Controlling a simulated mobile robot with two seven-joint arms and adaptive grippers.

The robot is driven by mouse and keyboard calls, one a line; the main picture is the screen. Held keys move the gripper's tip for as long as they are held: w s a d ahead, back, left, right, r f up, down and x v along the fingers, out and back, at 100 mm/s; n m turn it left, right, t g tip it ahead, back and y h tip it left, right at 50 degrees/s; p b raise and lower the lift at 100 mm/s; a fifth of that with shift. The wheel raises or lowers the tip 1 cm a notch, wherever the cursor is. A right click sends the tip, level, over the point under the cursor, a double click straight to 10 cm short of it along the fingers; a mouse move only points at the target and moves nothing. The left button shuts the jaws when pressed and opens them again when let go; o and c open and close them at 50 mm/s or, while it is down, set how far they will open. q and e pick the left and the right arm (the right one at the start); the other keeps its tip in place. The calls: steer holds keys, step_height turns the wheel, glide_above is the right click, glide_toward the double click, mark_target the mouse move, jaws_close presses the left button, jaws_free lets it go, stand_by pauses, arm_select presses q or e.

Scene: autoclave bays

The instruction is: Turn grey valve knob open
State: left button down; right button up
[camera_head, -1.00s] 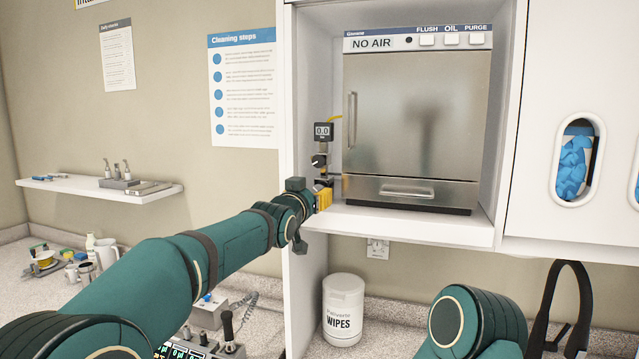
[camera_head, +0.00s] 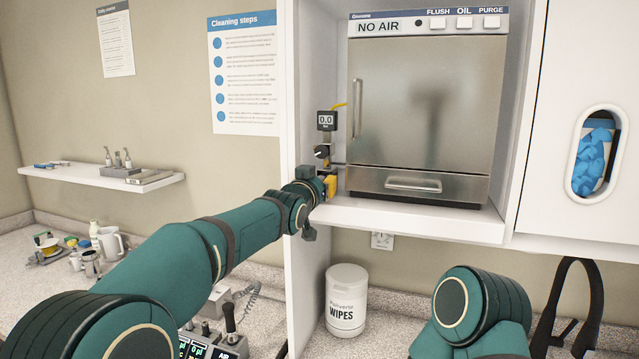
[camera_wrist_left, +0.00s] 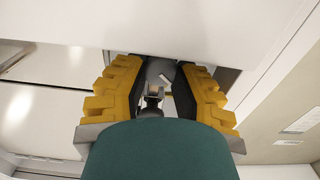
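The valve assembly stands left of the autoclave, with a dark grey round knob (camera_head: 321,151) bearing a white mark below a small gauge (camera_head: 326,121) reading 0.0. My left gripper (camera_head: 330,186), with yellow fingers, is just below this knob in the head view. In the left wrist view a grey round knob with a white mark (camera_wrist_left: 160,72) shows between the fingertips of the left gripper (camera_wrist_left: 162,80). The fingers are apart, one on each side, with narrow gaps; contact cannot be told. My right gripper is out of view.
The autoclave (camera_head: 430,110), labelled NO AIR, fills the bay to the right. The cabinet's left wall (camera_head: 290,80) is close to my left wrist. A wipes tub (camera_head: 346,300) stands below the bay. A control box (camera_head: 215,340) sits under my left arm.

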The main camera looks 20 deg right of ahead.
arm_select(q)
steer(key=shift+r, duration=0.1)
steer(key=shift+n+b, duration=0.4)
steer(key=shift+n, duration=1)
steer(key=shift+r, duration=0.1)
steer(key=c, duration=1)
jaws_free()
steer(key=shift+c, duration=0.2)
steer(key=shift+o, duration=0.6)
steer(key=shift+w+d, duration=0.1)
steer(key=shift+w, duration=0.05)
